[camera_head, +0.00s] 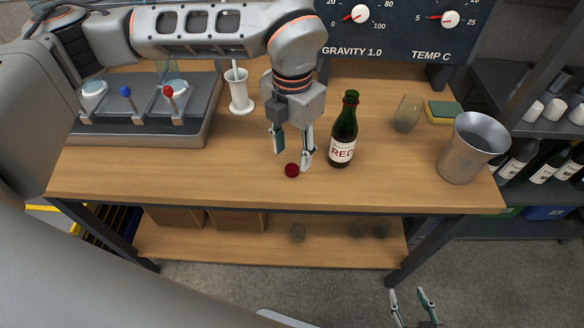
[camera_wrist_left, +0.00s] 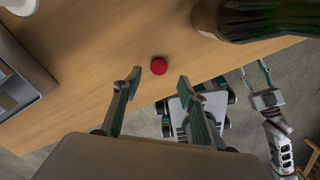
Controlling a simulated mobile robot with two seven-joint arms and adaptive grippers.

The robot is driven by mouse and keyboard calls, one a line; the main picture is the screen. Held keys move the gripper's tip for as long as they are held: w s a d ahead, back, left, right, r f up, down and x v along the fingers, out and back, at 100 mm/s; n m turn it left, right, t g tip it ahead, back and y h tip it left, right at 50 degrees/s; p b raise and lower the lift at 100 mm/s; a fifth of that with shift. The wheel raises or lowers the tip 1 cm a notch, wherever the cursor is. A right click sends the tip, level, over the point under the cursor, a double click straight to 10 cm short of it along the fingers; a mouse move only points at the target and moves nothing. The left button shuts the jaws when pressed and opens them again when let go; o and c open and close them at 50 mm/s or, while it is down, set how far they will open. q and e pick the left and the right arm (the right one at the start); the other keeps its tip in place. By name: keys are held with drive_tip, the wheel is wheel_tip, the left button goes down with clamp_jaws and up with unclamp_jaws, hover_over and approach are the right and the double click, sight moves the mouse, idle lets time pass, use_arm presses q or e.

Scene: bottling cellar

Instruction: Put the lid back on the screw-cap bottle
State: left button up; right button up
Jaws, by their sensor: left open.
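The screw-cap bottle (camera_head: 343,132) is dark green with a white label reading RED and stands upright on the wooden bench. Its mouth looks dark, and I cannot tell its finish. The lid (camera_head: 292,170) is a small dark red cap lying on the bench left of the bottle, near the front edge. In the left wrist view the lid (camera_wrist_left: 159,66) shows beyond and between the fingertips, and the bottle (camera_wrist_left: 265,15) is at the top right. My left gripper (camera_head: 293,157) is open and empty just above the lid. My right gripper (camera_head: 413,292) is low, in front of the bench, with its fingers apart.
A glass (camera_head: 408,113), a sponge (camera_head: 444,112) and a metal bucket (camera_head: 470,150) stand right of the bottle. A white cup (camera_head: 239,92) and a grey tap unit (camera_head: 145,115) are at the left. A gauge panel (camera_head: 400,30) stands behind. The bench front left of the lid is clear.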

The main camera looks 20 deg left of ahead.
sight(291, 169)
use_arm(q)
drive_tip(key=shift+w+a+f+b, duration=0.1)
drive_tip(key=shift+f+b, duration=0.2)
drive_tip(key=shift+f, duration=2.35)
drive_tip(key=shift+r, duration=0.1)
drive_tip(key=c, duration=0.8)
